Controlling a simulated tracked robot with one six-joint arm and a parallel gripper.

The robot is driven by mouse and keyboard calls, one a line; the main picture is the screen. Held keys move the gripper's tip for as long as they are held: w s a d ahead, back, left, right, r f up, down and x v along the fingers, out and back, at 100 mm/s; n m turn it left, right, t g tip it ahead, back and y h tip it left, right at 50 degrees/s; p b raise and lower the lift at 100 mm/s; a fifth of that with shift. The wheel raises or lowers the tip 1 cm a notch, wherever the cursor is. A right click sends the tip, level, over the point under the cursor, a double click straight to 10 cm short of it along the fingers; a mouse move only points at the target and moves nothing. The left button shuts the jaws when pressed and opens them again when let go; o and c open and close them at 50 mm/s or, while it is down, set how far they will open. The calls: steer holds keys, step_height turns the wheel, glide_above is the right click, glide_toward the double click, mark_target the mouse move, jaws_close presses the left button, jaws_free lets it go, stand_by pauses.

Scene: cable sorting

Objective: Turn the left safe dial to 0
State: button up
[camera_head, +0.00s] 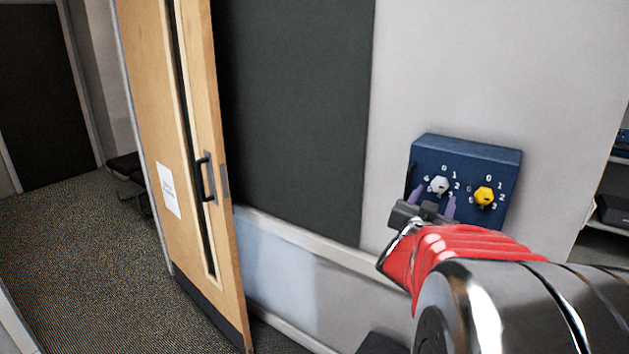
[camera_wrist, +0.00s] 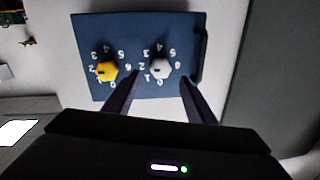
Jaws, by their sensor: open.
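A blue safe box (camera_head: 470,150) is on the light wall, with two numbered dials on its front. The left dial (camera_head: 439,186) is white-grey and the right dial (camera_head: 484,197) is yellow. The wrist view is turned over, so the white dial (camera_wrist: 160,67) shows right of the yellow dial (camera_wrist: 106,71). My gripper (camera_head: 431,199) is open in front of and just below the white dial. In the wrist view its two dark fingers (camera_wrist: 160,80) point toward the white dial, one to each side. I cannot tell whether they touch it, nor clearly which number it points to.
A dark handle (camera_wrist: 201,55) stands at the safe's side, close to one finger. A wooden door (camera_head: 196,150) stands at the left, with a dark wall panel (camera_head: 300,110) beside it. Shelves (camera_head: 607,200) are at the far right. Carpeted floor (camera_head: 80,260) is open at the left.

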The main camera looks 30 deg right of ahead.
mark_target(439, 187)
steer(key=shift+x, duration=3)
